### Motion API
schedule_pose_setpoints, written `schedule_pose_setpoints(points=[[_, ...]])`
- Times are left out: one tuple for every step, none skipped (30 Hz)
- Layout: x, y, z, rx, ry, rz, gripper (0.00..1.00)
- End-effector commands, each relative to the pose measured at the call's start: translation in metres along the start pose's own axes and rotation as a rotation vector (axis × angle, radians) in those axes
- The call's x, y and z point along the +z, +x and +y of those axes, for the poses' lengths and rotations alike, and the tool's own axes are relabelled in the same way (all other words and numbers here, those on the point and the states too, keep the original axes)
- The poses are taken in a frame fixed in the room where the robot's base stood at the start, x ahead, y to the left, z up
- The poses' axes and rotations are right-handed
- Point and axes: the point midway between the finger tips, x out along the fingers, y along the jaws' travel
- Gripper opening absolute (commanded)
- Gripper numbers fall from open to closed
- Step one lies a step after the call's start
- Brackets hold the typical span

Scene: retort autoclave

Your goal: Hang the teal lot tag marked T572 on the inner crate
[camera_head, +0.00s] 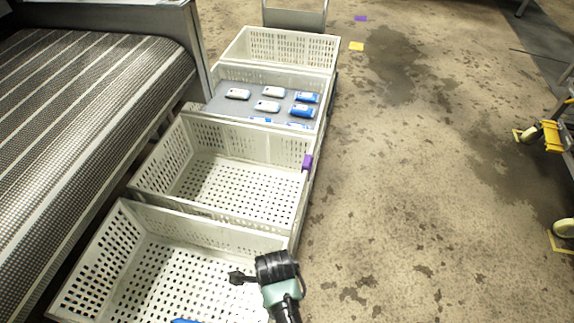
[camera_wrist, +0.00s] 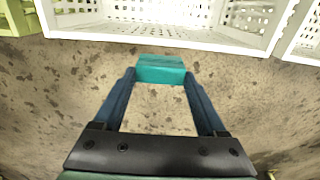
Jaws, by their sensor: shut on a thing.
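My gripper (camera_wrist: 160,74) is shut on a teal tag (camera_wrist: 161,70), seen in the wrist view between the two fingertips. No marking on it can be read. In that view, the tag is over the floor, just short of a white perforated crate (camera_wrist: 155,37); I cannot tell the gap. In the head view, my gripper (camera_head: 243,278) is beside the right side of the nearest white crate (camera_head: 80,277); the tag is hidden there. The second crate (camera_head: 150,190) is empty, with a purple tag (camera_head: 307,163) on its right rim. Which crate is the inner one is not shown.
Farther crates stand in the row; one (camera_head: 325,84) holds several white and blue packs on a grey sheet. A conveyor (camera_head: 90,100) runs along the left. Purple (camera_head: 361,18) and yellow (camera_head: 356,46) pieces lie on the floor. Floor to the right is clear up to a wheeled cart (camera_head: 552,136).

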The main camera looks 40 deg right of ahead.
Motion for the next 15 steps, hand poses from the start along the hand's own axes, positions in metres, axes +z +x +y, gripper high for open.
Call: schedule_pose_setpoints(points=[[0.004, 0.006, 0.000, -0.001, -0.001, 0.000, 0.21], [0.006, 0.007, 0.000, -0.001, -0.002, 0.000, 0.21], [0.009, 0.009, 0.000, -0.001, -0.002, -0.001, 0.21], [0.011, 0.010, 0.000, -0.001, -0.002, -0.001, 0.21], [0.013, 0.011, 0.000, -0.001, -0.002, -0.001, 0.21], [0.016, 0.013, 0.000, -0.001, -0.001, -0.001, 0.21], [0.018, 0.014, 0.000, -0.001, -0.002, -0.001, 0.21], [0.020, 0.015, 0.000, -0.001, -0.002, -0.001, 0.21], [0.022, 0.016, 0.000, -0.001, -0.002, -0.001, 0.21], [0.024, 0.017, 0.000, -0.001, -0.002, -0.001, 0.21], [0.026, 0.017, 0.000, -0.001, -0.002, -0.001, 0.21], [0.026, 0.018, 0.000, 0.000, 0.000, 0.000, 0.21], [0.026, 0.018, 0.000, 0.001, 0.000, 0.001, 0.21], [0.026, 0.019, 0.000, 0.001, 0.000, 0.001, 0.21], [0.026, 0.021, 0.000, 0.000, 0.000, 0.000, 0.21]])
